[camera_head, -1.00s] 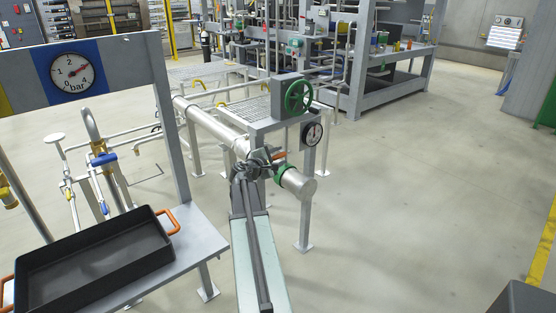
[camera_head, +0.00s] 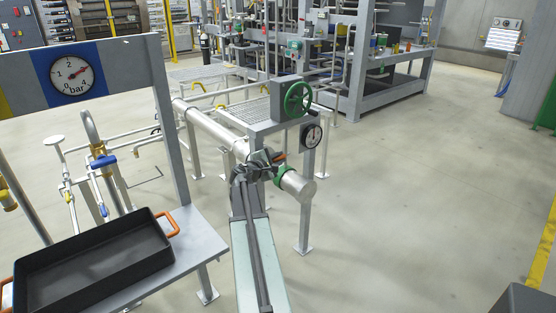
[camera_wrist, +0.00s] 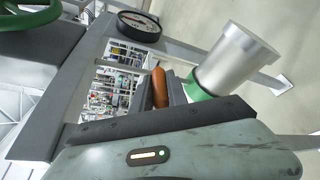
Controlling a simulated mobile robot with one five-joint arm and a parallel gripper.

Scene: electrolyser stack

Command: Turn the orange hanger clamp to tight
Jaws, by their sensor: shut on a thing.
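The orange hanger clamp (camera_wrist: 159,87) shows in the wrist view as a rounded orange handle between the dark fingers of my gripper (camera_wrist: 168,90). In the head view only a small orange bit (camera_head: 280,156) of it shows past my gripper (camera_head: 264,163). My gripper is shut on it, beside the green band (camera_head: 279,174) around the silver pipe (camera_head: 297,186). The green band also shows in the wrist view (camera_wrist: 199,88), next to the pipe's capped end (camera_wrist: 238,60). The clamp's base and its exact angle are hidden by my gripper.
A green handwheel (camera_head: 299,99) and a dial gauge (camera_head: 311,136) sit on the grey frame just behind. A black tray (camera_head: 95,262) with orange handles stands on a bench at left, below a pressure gauge (camera_head: 72,75). The floor at right is clear.

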